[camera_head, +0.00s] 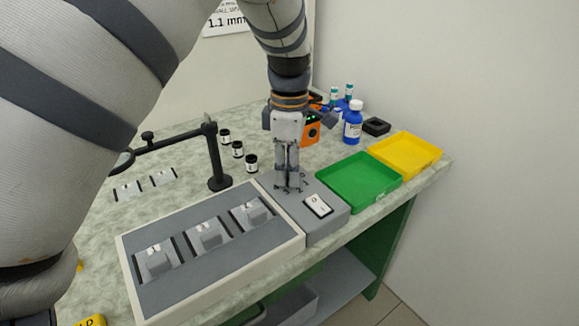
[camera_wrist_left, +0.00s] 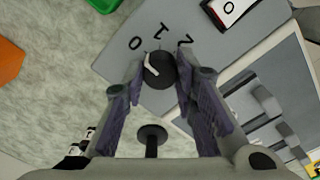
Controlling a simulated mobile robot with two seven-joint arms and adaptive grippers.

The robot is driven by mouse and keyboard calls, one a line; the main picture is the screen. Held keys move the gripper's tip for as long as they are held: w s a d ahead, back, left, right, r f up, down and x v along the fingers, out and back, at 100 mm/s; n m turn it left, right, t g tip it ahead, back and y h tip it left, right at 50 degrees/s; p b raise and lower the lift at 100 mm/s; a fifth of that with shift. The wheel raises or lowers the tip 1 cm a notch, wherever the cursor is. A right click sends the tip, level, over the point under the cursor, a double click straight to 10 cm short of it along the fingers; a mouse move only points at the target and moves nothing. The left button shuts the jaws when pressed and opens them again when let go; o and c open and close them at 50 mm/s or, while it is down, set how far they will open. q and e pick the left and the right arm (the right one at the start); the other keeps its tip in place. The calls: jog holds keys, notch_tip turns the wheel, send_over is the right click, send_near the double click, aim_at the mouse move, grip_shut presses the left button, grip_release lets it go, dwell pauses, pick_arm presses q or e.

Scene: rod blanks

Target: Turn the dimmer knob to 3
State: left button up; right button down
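The dimmer knob (camera_wrist_left: 160,70) is a round black knob with a white pointer, on a grey panel (camera_wrist_left: 215,55). In the left wrist view the printed digits 0, 1 and 2 show around it, and the pointer points toward the 0. Other digits are hidden behind the gripper. My left gripper (camera_head: 289,187) reaches down onto the grey panel. In the left wrist view its two fingers (camera_wrist_left: 160,72) stand on either side of the knob, closed in close against it. In the head view the gripper hides the knob. My right gripper is not in view.
A white rocker switch (camera_head: 318,205) sits beside the knob. A panel with several grey switches (camera_head: 208,235) lies to the left. Green (camera_head: 358,183) and yellow (camera_head: 405,153) trays lie to the right. A black stand (camera_head: 216,160), small vials and blue bottles (camera_head: 353,122) stand behind.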

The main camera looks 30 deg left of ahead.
pick_arm(q)
grip_shut()
jog(key=shift+m, duration=0.3)
jog(key=m, duration=1.2)
jog(key=shift+m, duration=0.3)
jog(key=m, duration=0.3)
jog(key=shift+m, duration=0.3)
jog(key=m, duration=0.3)
jog(key=shift+m, duration=0.3)
jog(key=m, duration=0.6)
jog(key=shift+m, duration=0.4)
